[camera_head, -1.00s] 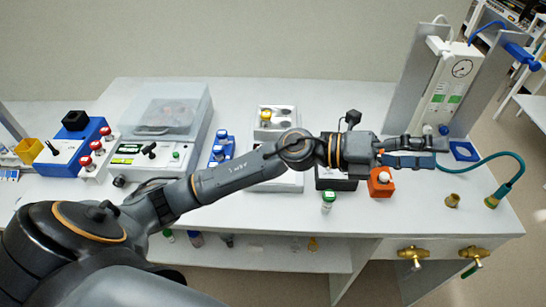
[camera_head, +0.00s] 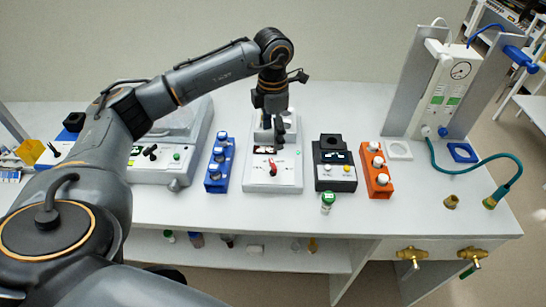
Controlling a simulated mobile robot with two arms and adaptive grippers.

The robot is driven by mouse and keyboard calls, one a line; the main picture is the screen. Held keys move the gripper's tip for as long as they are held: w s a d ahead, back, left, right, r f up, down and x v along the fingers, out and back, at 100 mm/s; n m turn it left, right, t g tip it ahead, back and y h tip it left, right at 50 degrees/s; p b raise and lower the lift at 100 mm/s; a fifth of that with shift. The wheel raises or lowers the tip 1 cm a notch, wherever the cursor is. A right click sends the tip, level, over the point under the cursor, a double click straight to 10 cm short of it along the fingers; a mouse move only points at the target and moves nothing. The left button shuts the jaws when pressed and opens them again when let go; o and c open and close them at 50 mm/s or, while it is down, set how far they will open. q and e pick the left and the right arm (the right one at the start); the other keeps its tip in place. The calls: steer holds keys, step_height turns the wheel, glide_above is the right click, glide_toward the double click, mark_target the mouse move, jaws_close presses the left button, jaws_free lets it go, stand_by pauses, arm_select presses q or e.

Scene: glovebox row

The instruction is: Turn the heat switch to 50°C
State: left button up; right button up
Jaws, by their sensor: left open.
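The white device (camera_head: 291,178) at the middle of the bench has a dial with a red pointer (camera_head: 272,168) on its sloped front panel. I take this as the heat switch; its scale marks are too small to read. My left gripper (camera_head: 273,138) is open and points down over the rear part of this device, behind the dial in the picture. It holds nothing that I can see. The gripper hides part of the device's top and its small display. I cannot tell whether a fingertip touches the device. My right gripper is not in view.
A blue vial rack (camera_head: 209,177) stands left of the device. A black block device (camera_head: 335,172) and an orange rack (camera_head: 377,184) stand to the right. A green-capped vial (camera_head: 327,203) is at the front. The bench between the orange rack and the brass fittings is clear.

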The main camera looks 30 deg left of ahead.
mark_target(273, 163)
arm_select(q)
step_height(273, 163, down, 10)
steer(key=p, duration=0.2)
steer(key=shift+f+p, duration=0.25)
steer(key=shift+p, duration=0.1)
